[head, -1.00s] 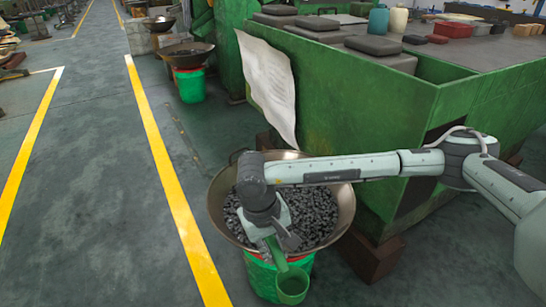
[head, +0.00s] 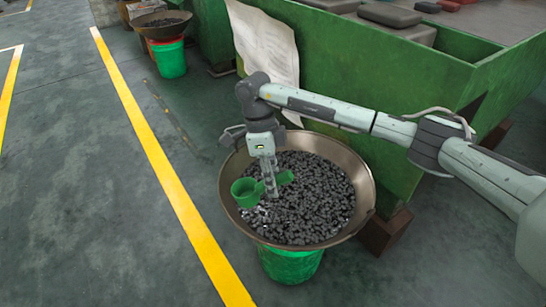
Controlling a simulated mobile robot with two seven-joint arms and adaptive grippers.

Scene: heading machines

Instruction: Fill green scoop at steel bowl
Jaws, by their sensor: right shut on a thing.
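The steel bowl (head: 362,185) is wide and shallow, full of small dark grey pieces (head: 310,205), and rests on a green bucket (head: 290,265). My right gripper (head: 271,190) points down over the left part of the bowl. It is shut on the green scoop (head: 245,192). The scoop's cup is at the left, low over the pieces near the bowl's left rim. I cannot tell whether the cup touches the pieces or what is inside it. My left gripper is not in view.
A large green machine bed (head: 400,75) stands behind the bowl, with a white sheet (head: 265,45) hanging on its side. Another bowl (head: 160,22) on a green bucket (head: 169,60) stands farther back. The floor left of the bowl is clear, with a yellow line (head: 165,170).

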